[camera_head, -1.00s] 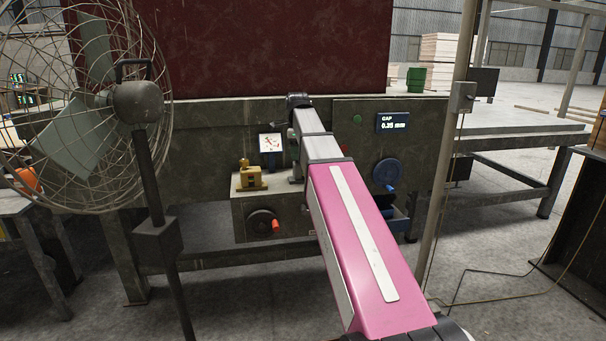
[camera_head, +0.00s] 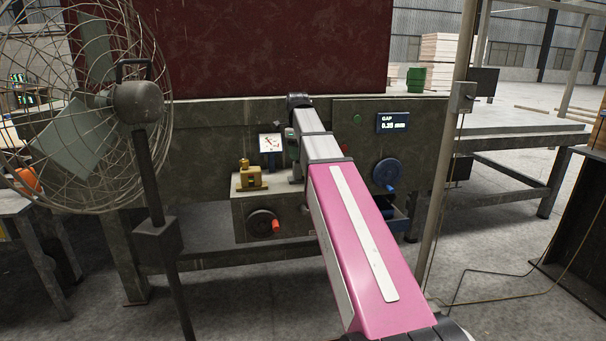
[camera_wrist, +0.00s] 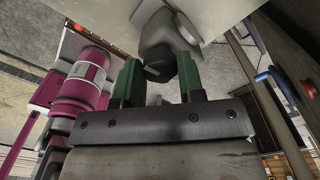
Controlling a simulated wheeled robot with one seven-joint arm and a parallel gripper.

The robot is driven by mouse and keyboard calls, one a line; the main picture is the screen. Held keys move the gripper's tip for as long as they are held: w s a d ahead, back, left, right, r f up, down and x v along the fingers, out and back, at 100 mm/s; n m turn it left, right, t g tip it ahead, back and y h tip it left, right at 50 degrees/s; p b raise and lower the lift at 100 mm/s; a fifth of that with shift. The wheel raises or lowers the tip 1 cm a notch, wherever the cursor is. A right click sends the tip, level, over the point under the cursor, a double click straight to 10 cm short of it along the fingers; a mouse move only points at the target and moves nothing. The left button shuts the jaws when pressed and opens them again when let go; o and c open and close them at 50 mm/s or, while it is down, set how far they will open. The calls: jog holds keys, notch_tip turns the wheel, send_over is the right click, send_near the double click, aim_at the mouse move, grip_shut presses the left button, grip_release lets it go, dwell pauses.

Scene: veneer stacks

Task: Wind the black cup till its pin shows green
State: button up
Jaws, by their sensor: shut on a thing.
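In the wrist view, the black cup (camera_wrist: 165,42) shows as a dark, rounded body with a blacker blunt end, set against a pale panel. My gripper (camera_wrist: 160,66) has its green fingers on either side of that dark body and is shut on it. The pin and its colour cannot be seen in either view.
A display (camera_head: 393,122) reads GAP 0.25 mm. A caged fan (camera_head: 140,103) stands left; a post (camera_head: 449,150) stands right.

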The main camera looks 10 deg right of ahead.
jog(key=shift+m, duration=0.9)
jog(key=shift+m, duration=0.9)
jog(key=shift+m, duration=0.9)
jog(key=o, duration=0.6)
